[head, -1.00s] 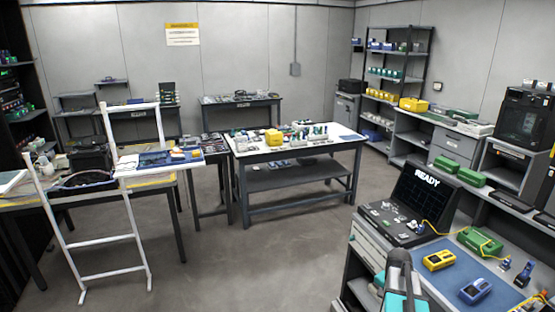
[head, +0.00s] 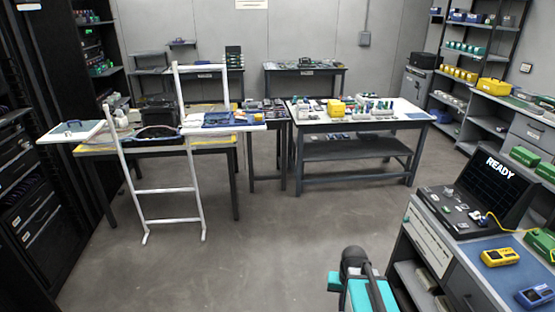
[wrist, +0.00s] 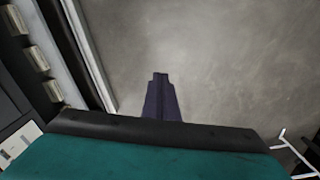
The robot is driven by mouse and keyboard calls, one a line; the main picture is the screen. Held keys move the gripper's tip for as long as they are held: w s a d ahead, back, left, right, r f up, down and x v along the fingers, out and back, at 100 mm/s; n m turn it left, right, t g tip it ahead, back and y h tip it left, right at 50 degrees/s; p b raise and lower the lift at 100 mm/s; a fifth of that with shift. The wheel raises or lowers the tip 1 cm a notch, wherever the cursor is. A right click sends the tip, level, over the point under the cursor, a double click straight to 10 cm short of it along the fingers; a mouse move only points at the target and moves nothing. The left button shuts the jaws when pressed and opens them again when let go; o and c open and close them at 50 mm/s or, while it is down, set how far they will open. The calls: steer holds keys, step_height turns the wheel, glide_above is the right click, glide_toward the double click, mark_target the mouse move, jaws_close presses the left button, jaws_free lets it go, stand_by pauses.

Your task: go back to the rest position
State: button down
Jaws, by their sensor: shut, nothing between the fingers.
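My gripper (wrist: 161,98) shows in the wrist view as dark fingers pointing over bare grey floor. The fingers are shut, with nothing between them. A teal and black part of my arm fills the bottom of that view. In the head view my arm is at the bottom centre, beside the workbench on the right; the fingertips cannot be made out there.
The workbench on the right carries a screen reading READY (head: 493,188) and a yellow device (head: 500,257). A white frame stand (head: 166,190) is on the left. A white-topped table (head: 362,122) stands at the back. The middle floor (head: 270,240) is clear.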

steer(key=s+a+n, duration=0.1)
steer(key=a+n, duration=0.1)
steer(key=a, duration=0.4)
steer(key=s+f+g+b, duration=0.6)
steer(key=s+f+b, duration=0.2)
steer(key=s+f, duration=1.8)
steer(key=shift+s+d+f+n+b, duration=0.15)
steer(key=shift+d+f+n+b, duration=0.15)
steer(key=shift+f, duration=0.45)
steer(key=shift+d, duration=0.1)
